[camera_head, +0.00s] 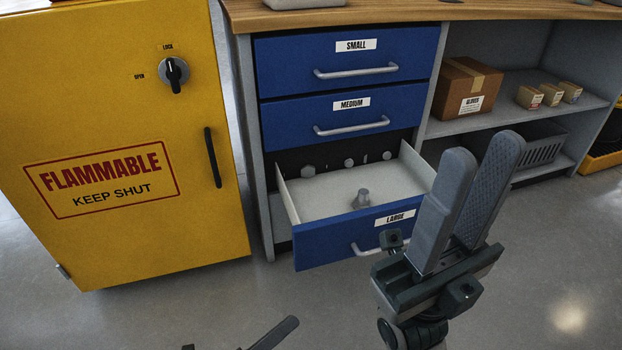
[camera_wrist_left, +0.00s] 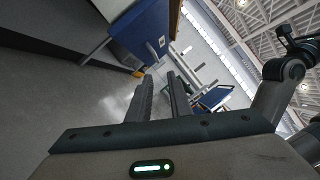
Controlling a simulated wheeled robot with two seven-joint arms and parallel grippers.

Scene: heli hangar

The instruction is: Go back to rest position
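My right gripper (camera_head: 486,150) points up in the head view, in front of the right end of the open drawer labelled LARGE (camera_head: 330,245). Its fingers are a little apart, with nothing between them. My left gripper (camera_head: 272,334) only partly shows at the bottom edge of the head view. In the left wrist view its two fingers (camera_wrist_left: 160,80) stand apart with an empty gap. The pulled-out drawer holds a grey metal piece (camera_head: 361,199).
A yellow flammables cabinet (camera_head: 105,230) stands shut at the left. The SMALL (camera_head: 290,58) and MEDIUM (camera_head: 290,118) drawers are shut. Shelves at right hold a cardboard box (camera_head: 467,88), small boxes (camera_head: 551,93) and a dark basket (camera_head: 540,148). Floor in front is clear.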

